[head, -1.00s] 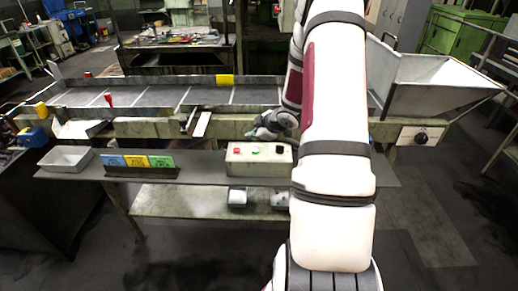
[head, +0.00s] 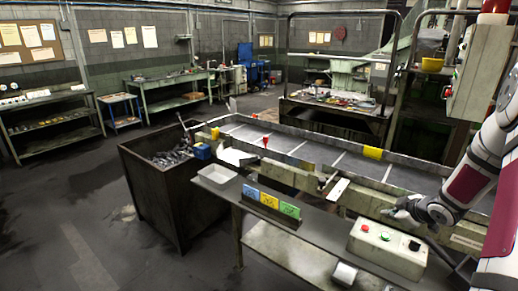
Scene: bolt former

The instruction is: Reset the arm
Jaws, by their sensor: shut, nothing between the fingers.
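My arm comes in from the right edge of the head view. My gripper (head: 400,207) is at its end, shut, with nothing seen in it. It hangs over the near side of the conveyor bench, just above and behind the control box (head: 388,249) with its green, red and black controls. The fingertips are small and dark, and I cannot tell whether they touch anything.
A long divided conveyor (head: 310,153) runs behind a narrow shelf (head: 300,242). The shelf carries a white tray (head: 217,175) and blue, yellow and green cards (head: 270,202). A dark metal bin (head: 150,200) stands left. Open floor (head: 70,190) lies further left.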

